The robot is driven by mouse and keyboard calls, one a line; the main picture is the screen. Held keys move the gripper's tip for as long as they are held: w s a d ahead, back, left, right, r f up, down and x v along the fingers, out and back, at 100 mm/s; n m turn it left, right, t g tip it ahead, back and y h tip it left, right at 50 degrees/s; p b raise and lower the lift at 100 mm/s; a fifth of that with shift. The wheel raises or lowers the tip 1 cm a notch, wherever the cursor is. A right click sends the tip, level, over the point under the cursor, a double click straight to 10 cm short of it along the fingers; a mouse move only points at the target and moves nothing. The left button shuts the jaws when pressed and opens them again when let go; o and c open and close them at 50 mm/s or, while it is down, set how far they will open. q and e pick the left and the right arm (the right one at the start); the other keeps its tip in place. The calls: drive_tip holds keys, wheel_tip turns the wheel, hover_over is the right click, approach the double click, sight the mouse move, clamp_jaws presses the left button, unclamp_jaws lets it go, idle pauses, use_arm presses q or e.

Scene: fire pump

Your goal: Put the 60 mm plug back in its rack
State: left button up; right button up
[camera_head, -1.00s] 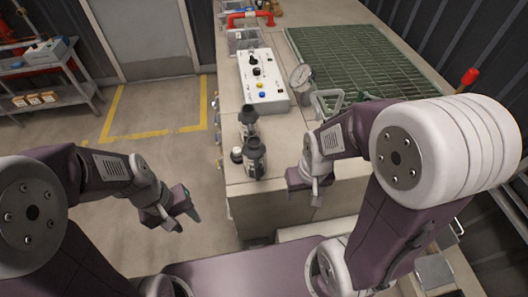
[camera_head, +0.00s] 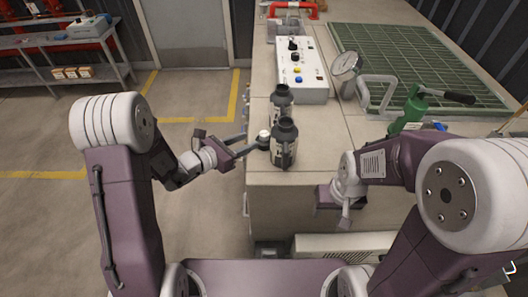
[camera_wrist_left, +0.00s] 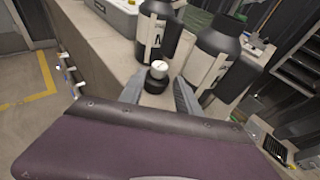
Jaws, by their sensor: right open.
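A small black plug with a pale round top (camera_head: 263,137) stands at the left edge of the bench, beside two taller black bottle-shaped pieces with white labels, a front one (camera_head: 284,145) and a back one (camera_head: 281,101). I cannot read its size. My left gripper (camera_head: 250,146) is open, with its fingers reaching toward the plug from the left. In the left wrist view the plug (camera_wrist_left: 156,78) shows between the spread fingertips, with a visible gap on the left; contact is unclear. My right gripper (camera_head: 338,207) is open and empty before the bench front. I cannot pick out the rack.
A white control box (camera_head: 300,70) with knobs and buttons stands behind the black pieces. A round gauge (camera_head: 345,66), a green tool with a black handle (camera_head: 410,112) and a green grating (camera_head: 420,60) lie further right. The bench top between is clear. A shelf (camera_head: 70,45) stands far left.

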sight(263, 134)
use_arm(q)
drive_tip(key=shift+w+d, duration=0.1)
drive_tip(key=shift+w, duration=0.05)
drive_tip(key=x, duration=0.2)
drive_tip(key=shift+w+d+f, duration=0.1)
drive_tip(key=shift+w+d, duration=0.05)
drive_tip(key=shift+d, duration=0.15)
drive_tip(key=shift+w+d+f, duration=0.2)
drive_tip(key=shift+w, duration=0.2)
drive_tip(key=x, duration=0.5)
drive_tip(key=shift+d+p, duration=0.1)
drive_tip(key=shift+p, duration=0.2)
drive_tip(key=shift+s, duration=0.1)
drive_tip(key=shift+c, duration=0.2)
clamp_jaws()
